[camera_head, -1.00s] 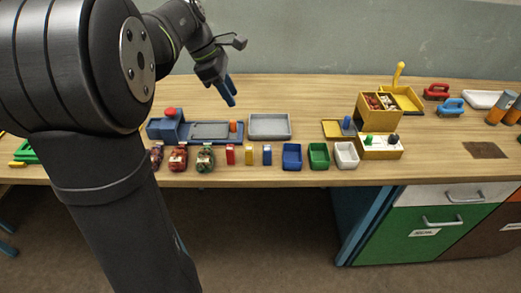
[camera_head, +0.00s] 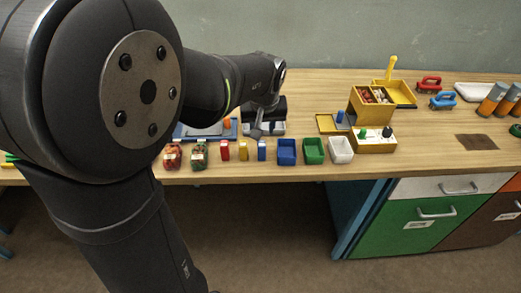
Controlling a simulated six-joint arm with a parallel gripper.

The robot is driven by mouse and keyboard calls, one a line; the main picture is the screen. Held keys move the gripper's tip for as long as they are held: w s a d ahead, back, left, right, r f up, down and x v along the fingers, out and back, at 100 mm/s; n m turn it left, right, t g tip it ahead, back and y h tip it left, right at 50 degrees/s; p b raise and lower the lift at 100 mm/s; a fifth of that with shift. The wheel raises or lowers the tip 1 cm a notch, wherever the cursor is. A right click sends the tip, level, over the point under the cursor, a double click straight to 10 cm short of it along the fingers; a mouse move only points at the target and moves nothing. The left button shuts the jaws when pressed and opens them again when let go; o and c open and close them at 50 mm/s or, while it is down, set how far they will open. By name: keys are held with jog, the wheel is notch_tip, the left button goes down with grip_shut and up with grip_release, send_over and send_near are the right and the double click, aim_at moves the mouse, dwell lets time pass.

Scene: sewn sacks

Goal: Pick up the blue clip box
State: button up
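A small upright blue box (camera_head: 262,150), which I take for the blue clip box, stands near the front edge of the table. It is at the right end of a row with a yellow box (camera_head: 243,150) and a red box (camera_head: 225,150). A dark grey bracket on my wrist hangs close above the blue box.
Open blue (camera_head: 287,152), green (camera_head: 314,150) and white (camera_head: 341,150) bins stand right of the blue box. Two patterned sacks (camera_head: 199,155) (camera_head: 172,157) lie to the left. A yellow crate (camera_head: 369,105) stands farther right.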

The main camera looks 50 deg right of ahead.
aim_at(262, 144)
jog(key=x, duration=0.7)
jog(key=shift+f, duration=0.15)
jog(key=shift+d+x, duration=0.15)
jog(key=shift+x, duration=1.25)
jog(key=shift+d+x, duration=0.15)
jog(key=shift+x, duration=1.25)
jog(key=shift+c, duration=0.2)
jog(key=c, duration=0.7)
